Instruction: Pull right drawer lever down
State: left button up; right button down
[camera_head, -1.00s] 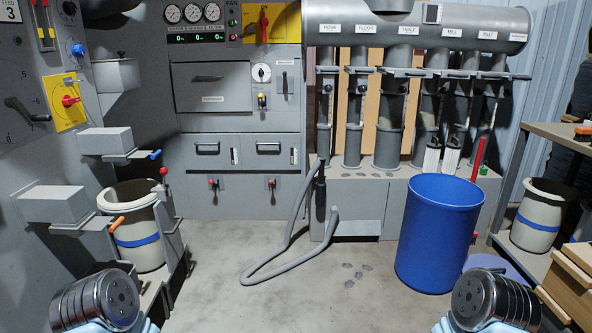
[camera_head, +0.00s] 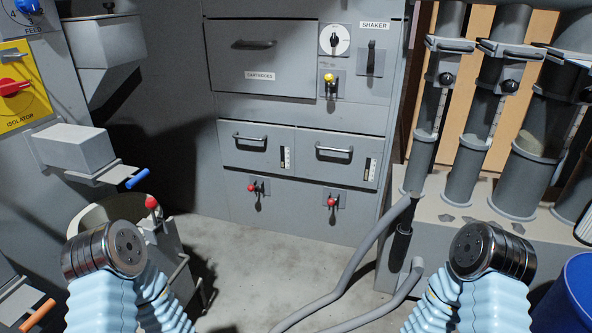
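The right drawer (camera_head: 343,156) is the right one of two shut drawers side by side in the grey cabinet, with a bar handle and a small gauge plate. Below it is the right drawer lever (camera_head: 332,202), a short lever with a red knob on a small plate. Its exact tilt is hard to tell. A matching red-knobbed left lever (camera_head: 252,187) sits under the left drawer (camera_head: 257,146). My two arms show at the lower left and lower right as light blue sleeves with round metal joints, well short of the levers. No gripper fingers are visible.
A grey hose (camera_head: 362,262) runs across the floor to the right of the levers. A blue bin (camera_head: 572,298) stands at the lower right. A grey box with a blue-handled bracket (camera_head: 138,178) juts in at left. The floor before the cabinet is mostly clear.

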aim_at(331, 202)
jog(key=i+l+u, duration=0.75)
jog(key=i+l, duration=0.15)
jog(key=i+l+u, duration=0.35)
jog(key=l, duration=0.25)
